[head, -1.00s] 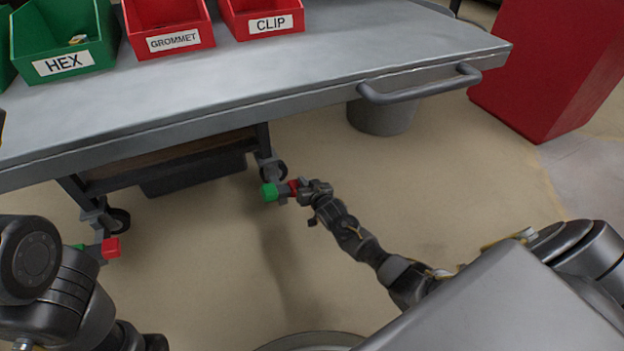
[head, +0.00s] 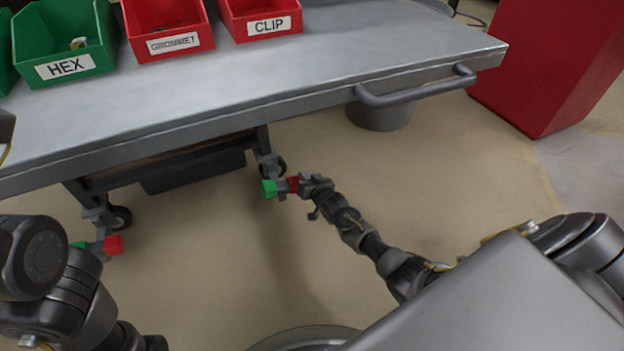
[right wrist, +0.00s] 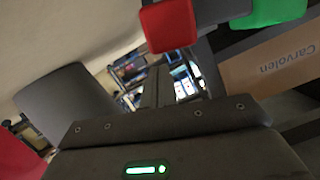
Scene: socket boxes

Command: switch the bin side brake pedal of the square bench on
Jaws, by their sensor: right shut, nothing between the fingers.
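The square bench is a grey metal table (head: 230,85) with legs on castors. A brake pedal with a green pad (head: 269,188) and a red pad (head: 293,184) sits at its right castor, nearer the grey bin (head: 378,115). My right gripper (head: 305,184) is shut and empty, right beside the red pad; I cannot tell whether they touch. In the right wrist view the red pad (right wrist: 168,25) is just beyond the shut fingers (right wrist: 158,85), and the green pad (right wrist: 277,10) is farther right. The pedal's tilt is unclear. My left arm shows at lower left, its gripper out of view.
Another pedal with a red pad (head: 113,245) is at the left castor. A handle (head: 415,92) juts from the bench's right end. A red cabinet (head: 550,60) stands at right. Green (head: 65,45) and red part boxes (head: 170,28) sit on top. Floor in front is open.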

